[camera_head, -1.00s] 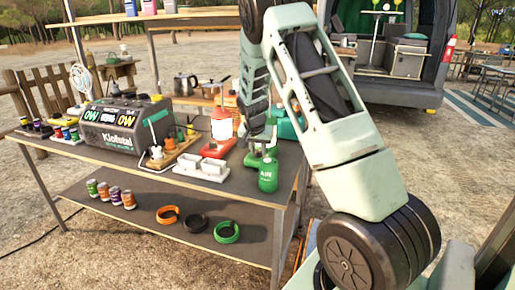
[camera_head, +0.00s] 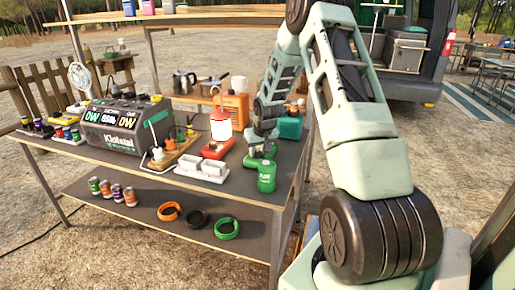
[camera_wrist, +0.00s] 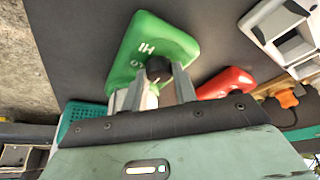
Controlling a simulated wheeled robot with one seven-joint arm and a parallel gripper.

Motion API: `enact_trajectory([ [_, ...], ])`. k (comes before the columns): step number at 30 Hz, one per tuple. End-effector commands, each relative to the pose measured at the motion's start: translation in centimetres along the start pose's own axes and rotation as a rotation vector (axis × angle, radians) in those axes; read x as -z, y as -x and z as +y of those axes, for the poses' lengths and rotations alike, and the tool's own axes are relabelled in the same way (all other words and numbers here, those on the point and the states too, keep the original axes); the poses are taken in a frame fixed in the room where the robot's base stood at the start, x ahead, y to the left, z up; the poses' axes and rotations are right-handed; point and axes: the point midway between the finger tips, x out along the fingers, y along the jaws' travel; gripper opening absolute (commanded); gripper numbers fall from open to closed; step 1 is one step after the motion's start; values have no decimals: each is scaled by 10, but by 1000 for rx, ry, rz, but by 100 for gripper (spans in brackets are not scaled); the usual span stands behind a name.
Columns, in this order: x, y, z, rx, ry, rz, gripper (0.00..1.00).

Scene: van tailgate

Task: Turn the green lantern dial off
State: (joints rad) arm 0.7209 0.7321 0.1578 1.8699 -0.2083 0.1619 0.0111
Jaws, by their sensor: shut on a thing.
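The green lantern (camera_wrist: 155,35) fills the upper middle of the wrist view, its green base marked HI and LO in white. Its black dial (camera_wrist: 158,66) sits between the two fingers of my gripper (camera_wrist: 150,85), which is shut on it. A pale part of the lantern shows between the fingers; the rest is hidden. In the head view, my gripper (camera_head: 261,151) is down at the right end of the table top, and the green body with white lettering (camera_head: 266,181) shows just in front of it.
A red lantern (camera_head: 217,148) with a glowing globe stands to the left. A white tray (camera_head: 202,171), a power strip with orange plugs, and a grey power station (camera_head: 122,128) share the table (camera_head: 120,162). A teal box (camera_head: 291,127) is behind my arm.

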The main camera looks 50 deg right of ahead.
Motion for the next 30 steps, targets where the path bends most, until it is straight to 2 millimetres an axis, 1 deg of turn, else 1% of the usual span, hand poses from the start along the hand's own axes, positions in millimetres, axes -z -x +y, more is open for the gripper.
enact_trajectory([
  [14,1,0,1,4,11,2,5],
  [15,1,0,1,4,11,2,36],
  [16,1,0,1,4,11,2,45],
  [17,1,0,1,4,11,2,50],
  [26,0,1,0,4,11,0,50],
  [29,0,8,1,4,10,1,50],
  [30,1,14,1,4,10,2,50],
])
